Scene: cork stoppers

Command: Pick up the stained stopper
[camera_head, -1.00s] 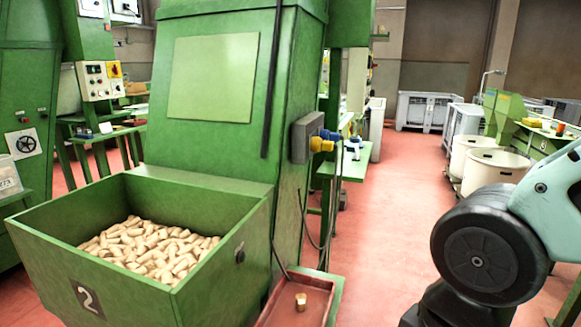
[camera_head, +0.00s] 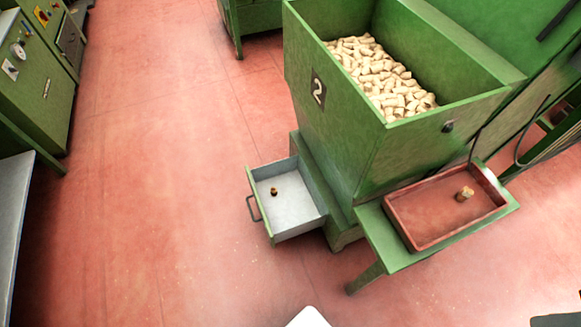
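A small stopper (camera_head: 274,191) with a dark, brownish look lies in the open pale-lined drawer low on the green machine. Another stopper (camera_head: 464,193), light tan with a darker patch, is in the red tray (camera_head: 424,238) on the green side shelf. Both are small in view, so I cannot tell for sure which is the stained one. Many pale stoppers (camera_head: 380,80) fill the green hopper marked 2. My gripper is not in view.
The drawer (camera_head: 290,232) is pulled out to the left below the hopper (camera_head: 350,125), its handle facing left. The green shelf (camera_head: 385,250) with the tray juts out at right. Open red floor (camera_head: 160,190) lies to the left. A grey-topped table (camera_head: 12,215) stands at the left edge.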

